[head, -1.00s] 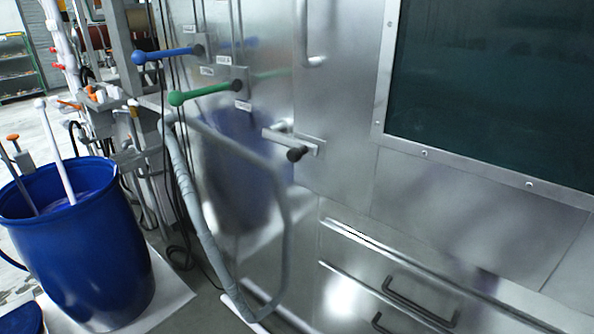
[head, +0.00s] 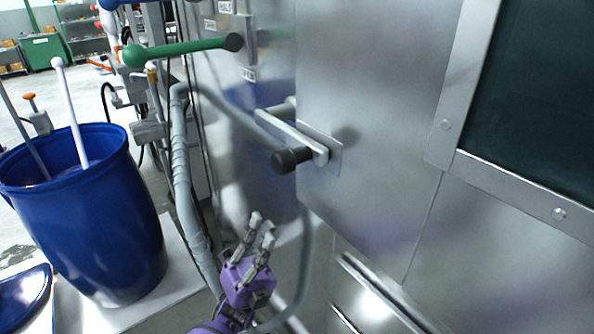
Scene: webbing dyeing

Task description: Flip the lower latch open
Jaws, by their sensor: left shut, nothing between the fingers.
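The lower latch (head: 300,142) is a flat metal bar with a black knob (head: 291,160), mounted on the steel cabinet door near its left edge. The bar runs from upper left to lower right across the door's edge. My left gripper (head: 262,226), purple with grey fingers, is below and a little left of the knob, apart from it, with its fingers pointing up. It is shut and empty. My right gripper is not in view.
A green-handled lever (head: 180,50) sticks out above and left of the latch. A grey hose (head: 187,200) hangs left of my gripper. A blue barrel (head: 85,215) with sticks in it stands at left. A dark window (head: 545,110) fills the upper right.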

